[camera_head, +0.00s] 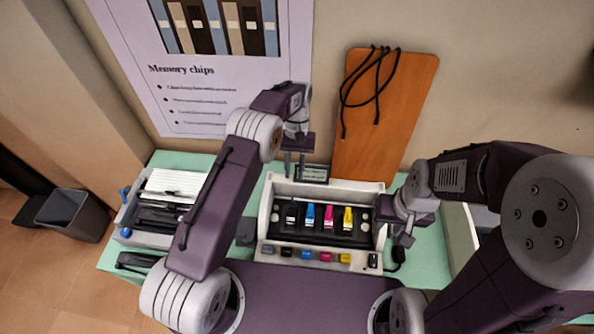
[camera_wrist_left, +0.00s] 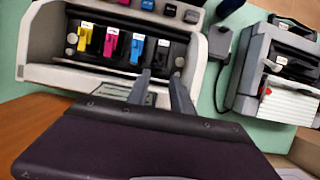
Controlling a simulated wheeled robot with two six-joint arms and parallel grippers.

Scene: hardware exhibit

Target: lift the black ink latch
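An open white printer (camera_head: 262,215) stands on the table with a row of ink cartridges in its dark bay. The black ink latch (camera_head: 291,212) is leftmost in the head view, beside the cyan one (camera_head: 310,214). In the left wrist view the black latch (camera_wrist_left: 162,53) is at the right end of the row. My left gripper (camera_head: 295,165) is at the printer's back edge, above and behind the black latch.
Magenta (camera_head: 328,216) and yellow (camera_head: 348,218) latches stand to the right of cyan. Several small coloured caps line the printer's front. A grey tray (camera_head: 150,240) with white and black items is at left. A brown board (camera_head: 385,110) leans on the wall behind.

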